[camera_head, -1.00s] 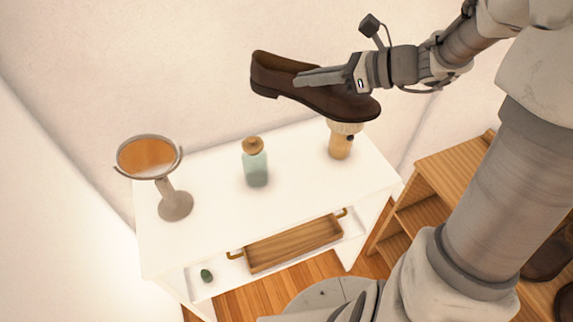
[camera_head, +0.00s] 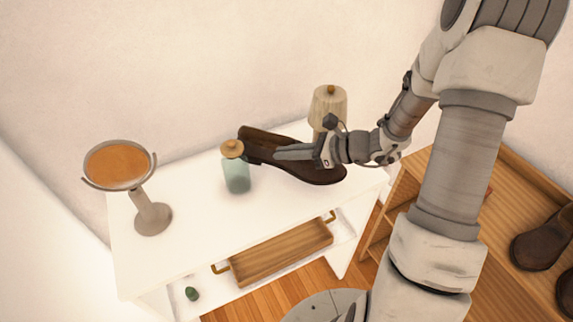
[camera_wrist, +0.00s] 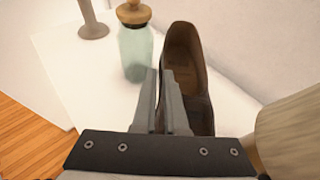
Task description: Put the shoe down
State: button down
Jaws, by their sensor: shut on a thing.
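The brown leather shoe (camera_head: 318,174) is at the back right of the white table (camera_head: 205,228), behind and right of the green bottle. My gripper (camera_head: 282,153) is shut on the shoe's side wall.
The green bottle (camera_head: 236,178) stands close left of the shoe. A lamp (camera_head: 328,105) stands behind my gripper. A round mirror (camera_head: 120,165) on a stand is at the table's left. A wooden tray (camera_head: 272,252) sits on the lower shelf. A wooden shoe rack (camera_head: 500,215) is at right.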

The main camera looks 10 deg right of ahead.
aim_at(286, 168)
jog(key=shift+f+b, duration=0.4)
jog(key=shift+f, duration=1.5)
jog(key=shift+f, duration=0.1)
jog(key=c, duration=1.4)
grip_release()
jog(key=shift+f, duration=0.1)
jog(key=o, duration=0.4)
jog(key=shift+o, duration=0.2)
jog(key=shift+r, duration=0.2)
